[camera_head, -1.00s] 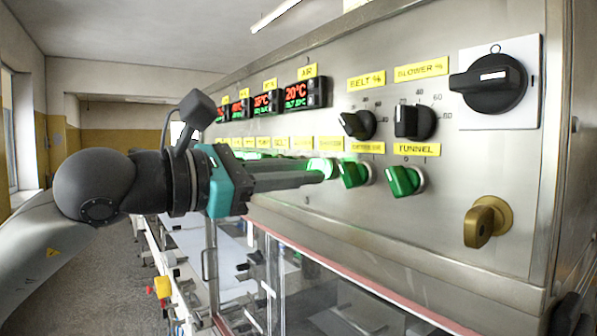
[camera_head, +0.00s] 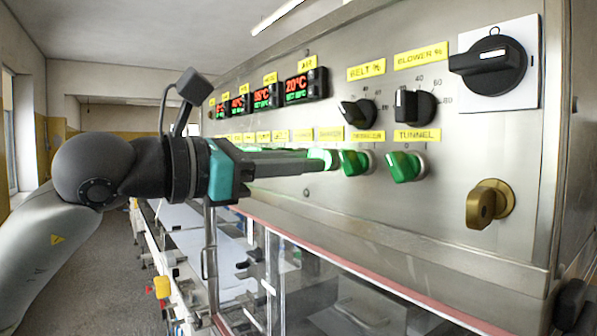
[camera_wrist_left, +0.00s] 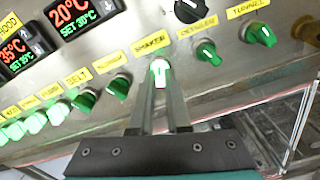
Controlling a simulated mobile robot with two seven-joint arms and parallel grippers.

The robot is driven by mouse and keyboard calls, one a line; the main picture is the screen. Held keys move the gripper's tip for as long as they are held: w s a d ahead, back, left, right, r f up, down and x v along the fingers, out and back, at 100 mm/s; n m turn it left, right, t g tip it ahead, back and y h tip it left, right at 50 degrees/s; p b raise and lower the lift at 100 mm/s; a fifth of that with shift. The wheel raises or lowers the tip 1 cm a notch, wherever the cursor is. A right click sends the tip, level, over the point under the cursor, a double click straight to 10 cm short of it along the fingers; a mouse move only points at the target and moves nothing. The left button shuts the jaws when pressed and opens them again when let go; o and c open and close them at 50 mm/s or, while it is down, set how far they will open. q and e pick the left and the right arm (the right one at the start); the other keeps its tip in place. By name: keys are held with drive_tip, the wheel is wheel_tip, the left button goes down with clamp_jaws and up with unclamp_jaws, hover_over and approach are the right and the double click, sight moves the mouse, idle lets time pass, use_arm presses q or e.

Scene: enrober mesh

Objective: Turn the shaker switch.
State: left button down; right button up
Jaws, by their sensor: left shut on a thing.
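The shaker switch (camera_wrist_left: 160,73) is a small round knob under the yellow SHAKER label (camera_wrist_left: 151,43), glowing whitish green in the left wrist view. In the head view its green glow (camera_head: 327,157) shows at the fingertips, with most of the knob hidden. My left gripper (camera_head: 318,160) reaches in from the left, its long fingers pointing at the panel. In the left wrist view its fingertips (camera_wrist_left: 160,86) are shut on the switch, one on each side. My right gripper is in neither view.
The green detailer-side switch (camera_head: 354,162) and the tunnel switch (camera_head: 404,166) sit close to the right. Several lit green switches (camera_wrist_left: 37,122) line the left. Black dials (camera_head: 357,113), a brass knob (camera_head: 487,204) and temperature displays (camera_head: 305,86) share the steel panel. Glass doors (camera_head: 330,290) lie below.

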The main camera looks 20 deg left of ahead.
use_arm(q)
drive_tip(key=n+b, duration=0.3)
drive_tip(key=n, duration=0.6)
drive_tip(key=shift+n, duration=0.4)
idle(0.4)
drive_tip(key=c, duration=0.9)
unclamp_jaws()
drive_tip(key=shift+b+v, duration=2.35)
drive_tip(key=shift+v, duration=5.3)
